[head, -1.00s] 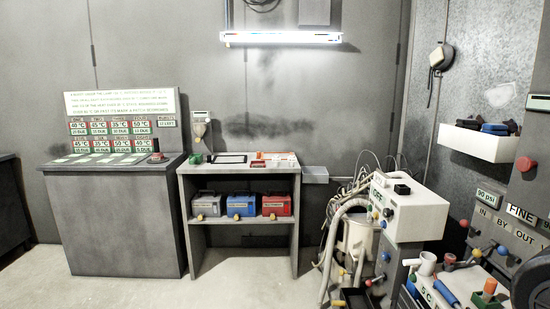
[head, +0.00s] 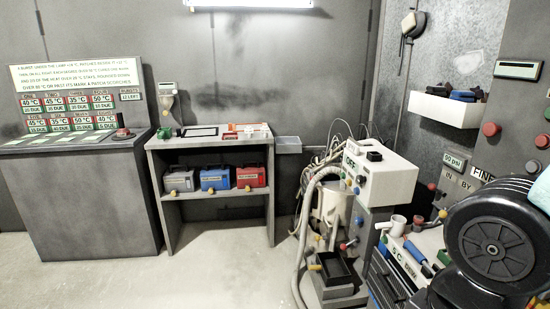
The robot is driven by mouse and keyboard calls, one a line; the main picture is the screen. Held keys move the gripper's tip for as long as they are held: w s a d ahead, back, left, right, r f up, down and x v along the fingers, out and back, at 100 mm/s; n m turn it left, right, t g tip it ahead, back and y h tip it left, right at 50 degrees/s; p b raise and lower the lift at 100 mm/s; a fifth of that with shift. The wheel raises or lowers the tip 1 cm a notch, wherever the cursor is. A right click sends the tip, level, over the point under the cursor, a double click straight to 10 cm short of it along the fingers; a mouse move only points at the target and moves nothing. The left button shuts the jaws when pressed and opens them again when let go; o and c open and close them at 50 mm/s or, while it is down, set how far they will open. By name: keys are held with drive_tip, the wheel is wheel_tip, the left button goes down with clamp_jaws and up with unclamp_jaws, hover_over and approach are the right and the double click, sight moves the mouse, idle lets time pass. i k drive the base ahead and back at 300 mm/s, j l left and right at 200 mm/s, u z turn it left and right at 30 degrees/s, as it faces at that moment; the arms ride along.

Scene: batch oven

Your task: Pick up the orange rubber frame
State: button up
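Small orange pieces (head: 231,135) lie on the right half of the top of the grey bench (head: 159,144). They are too small to tell which one is the orange rubber frame. A flat black-edged frame (head: 199,132) lies left of them on the same top. My gripper is not in view. A round black part of my arm fills the lower right, well apart from the bench.
The bench shelf holds grey, blue (head: 215,179) and red boxes. A control desk (head: 90,200) stands left. A white machine (head: 385,180) with hoses and a black tray (head: 335,268) stand right of the bench. The floor before the bench is clear.

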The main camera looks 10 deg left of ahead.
sight(230, 125)
drive_tip(key=i+j+u, duration=0.4)
drive_tip(key=i, duration=0.35)
drive_tip(key=i+u, duration=0.35)
drive_tip(key=i, duration=2.45)
drive_tip(key=i+z, duration=0.15)
drive_tip(key=i, duration=0.45)
drive_tip(key=i+j+z, duration=0.15)
drive_tip(key=i, duration=0.4)
